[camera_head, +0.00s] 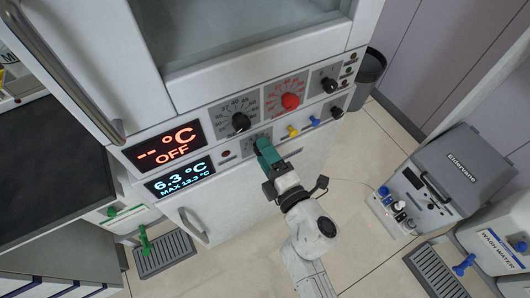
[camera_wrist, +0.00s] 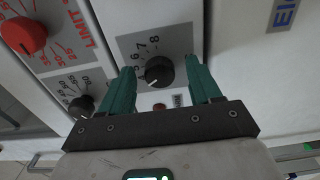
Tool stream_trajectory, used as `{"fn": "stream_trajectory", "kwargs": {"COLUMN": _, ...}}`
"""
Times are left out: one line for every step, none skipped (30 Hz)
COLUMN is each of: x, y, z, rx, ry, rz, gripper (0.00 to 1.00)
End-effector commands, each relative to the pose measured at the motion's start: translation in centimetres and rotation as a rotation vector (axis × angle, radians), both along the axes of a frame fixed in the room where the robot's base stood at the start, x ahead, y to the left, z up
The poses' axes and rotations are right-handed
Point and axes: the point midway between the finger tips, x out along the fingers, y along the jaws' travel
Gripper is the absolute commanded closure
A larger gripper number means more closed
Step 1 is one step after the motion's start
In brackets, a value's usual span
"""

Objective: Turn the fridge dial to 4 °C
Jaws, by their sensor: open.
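The fridge dial is a black round knob (camera_wrist: 159,72) on a grey scale plate (camera_wrist: 135,42) in the wrist view. A white mark on the knob points to the lower left in that view. My gripper (camera_wrist: 160,82) is open, with one green finger on each side of the knob; I cannot tell whether they touch it. In the head view my gripper (camera_head: 263,146) covers the dial. The lower display (camera_head: 179,177) reads 6.3 °C, MAX 12.2 °C.
The upper display (camera_head: 164,146) reads "-- °C OFF". A red dial (camera_head: 291,101) and a black dial (camera_head: 240,122) sit above my gripper. Yellow (camera_head: 292,131) and blue (camera_head: 314,121) small handles are close on its right. A grey Eldervane box (camera_head: 461,168) stands at right.

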Motion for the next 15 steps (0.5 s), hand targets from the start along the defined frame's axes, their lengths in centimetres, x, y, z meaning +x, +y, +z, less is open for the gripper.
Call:
{"fn": "stream_trajectory", "kwargs": {"x": -0.5, "y": -0.4, "z": 0.0, "rx": -0.001, "ry": 0.002, "rz": -0.001, "gripper": 0.37}}
{"fn": "stream_trajectory", "kwargs": {"x": -0.9, "y": -0.6, "z": -0.1, "rx": -0.001, "ry": 0.003, "rz": -0.001, "gripper": 0.37}}
{"fn": "stream_trajectory", "kwargs": {"x": -1.4, "y": -0.9, "z": 0.0, "rx": -0.002, "ry": 0.002, "rz": -0.001, "gripper": 0.37}}
{"fn": "stream_trajectory", "kwargs": {"x": -1.8, "y": -1.2, "z": 0.0, "rx": -0.002, "ry": 0.002, "rz": -0.001, "gripper": 0.37}}
{"fn": "stream_trajectory", "kwargs": {"x": -2.3, "y": -1.5, "z": -0.1, "rx": -0.002, "ry": 0.003, "rz": -0.001, "gripper": 0.37}}
{"fn": "stream_trajectory", "kwargs": {"x": -3.0, "y": -2.0, "z": -0.1, "rx": -0.001, "ry": 0.004, "rz": -0.001, "gripper": 0.37}}
{"fn": "stream_trajectory", "kwargs": {"x": -3.5, "y": -2.3, "z": -0.1, "rx": -0.001, "ry": 0.004, "rz": -0.001, "gripper": 0.37}}
{"fn": "stream_trajectory", "kwargs": {"x": -4.0, "y": -2.6, "z": -0.1, "rx": -0.001, "ry": 0.004, "rz": -0.001, "gripper": 0.37}}
{"fn": "stream_trajectory", "kwargs": {"x": -4.6, "y": -3.1, "z": -0.1, "rx": -0.001, "ry": 0.003, "rz": 0.0, "gripper": 0.37}}
{"fn": "stream_trajectory", "kwargs": {"x": -5.1, "y": -3.4, "z": -0.2, "rx": -0.001, "ry": 0.004, "rz": -0.001, "gripper": 0.37}}
{"fn": "stream_trajectory", "kwargs": {"x": -5.5, "y": -3.7, "z": -0.1, "rx": -0.001, "ry": 0.003, "rz": -0.001, "gripper": 0.37}}
{"fn": "stream_trajectory", "kwargs": {"x": -6.1, "y": -4.1, "z": -0.2, "rx": -0.001, "ry": 0.004, "rz": -0.001, "gripper": 0.37}}
{"fn": "stream_trajectory", "kwargs": {"x": -6.5, "y": -4.3, "z": -0.1, "rx": 0.0, "ry": 0.004, "rz": 0.0, "gripper": 0.37}}
{"fn": "stream_trajectory", "kwargs": {"x": -6.8, "y": -4.5, "z": -0.1, "rx": 0.0, "ry": 0.004, "rz": 0.0, "gripper": 0.37}}
{"fn": "stream_trajectory", "kwargs": {"x": -7.2, "y": -4.8, "z": -0.2, "rx": 0.0, "ry": 0.004, "rz": 0.0, "gripper": 0.37}}
